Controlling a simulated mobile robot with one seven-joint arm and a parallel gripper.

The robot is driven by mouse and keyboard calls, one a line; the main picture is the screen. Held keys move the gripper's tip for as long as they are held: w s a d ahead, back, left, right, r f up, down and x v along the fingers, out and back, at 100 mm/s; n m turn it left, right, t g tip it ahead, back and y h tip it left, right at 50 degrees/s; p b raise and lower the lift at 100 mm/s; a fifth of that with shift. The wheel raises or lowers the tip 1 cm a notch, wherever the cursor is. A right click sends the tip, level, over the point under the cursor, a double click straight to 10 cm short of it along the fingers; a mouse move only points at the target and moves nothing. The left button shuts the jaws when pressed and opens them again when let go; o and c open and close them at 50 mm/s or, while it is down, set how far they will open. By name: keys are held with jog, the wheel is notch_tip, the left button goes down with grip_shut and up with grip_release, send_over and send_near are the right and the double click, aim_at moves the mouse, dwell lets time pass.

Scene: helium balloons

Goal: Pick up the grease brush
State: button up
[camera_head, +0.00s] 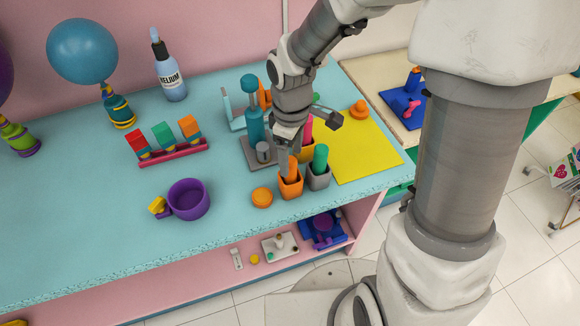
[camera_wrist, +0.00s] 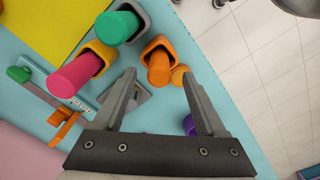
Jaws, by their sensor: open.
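Several stout handles stand in small square cups at the table's front right. An orange handle (camera_head: 293,168) is in an orange cup (camera_head: 290,187), a green handle (camera_head: 320,158) in a grey cup (camera_head: 318,179), and a pink handle (camera_head: 308,131) stands behind. I cannot tell for certain which is the grease brush; any brush ends are hidden in the cups. My gripper (camera_wrist: 157,75) is open and empty, pointing down. In the wrist view the orange handle (camera_wrist: 159,68) lies ahead between the fingertips; the green (camera_wrist: 117,27) and pink (camera_wrist: 75,75) handles lie to the left.
A purple mug (camera_head: 188,199) and an orange round piece (camera_head: 262,197) sit on the blue table. A yellow sheet (camera_head: 365,150) lies right of the cups. A helium bottle (camera_head: 169,70) and a rack of coloured blocks (camera_head: 165,145) stand farther back. The table's front left is clear.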

aim_at(290, 176)
notch_tip(290, 176, down, 4)
jog(key=shift+w+f, duration=0.1)
jog(key=shift+f, duration=0.05)
grip_shut()
dwell(0.4)
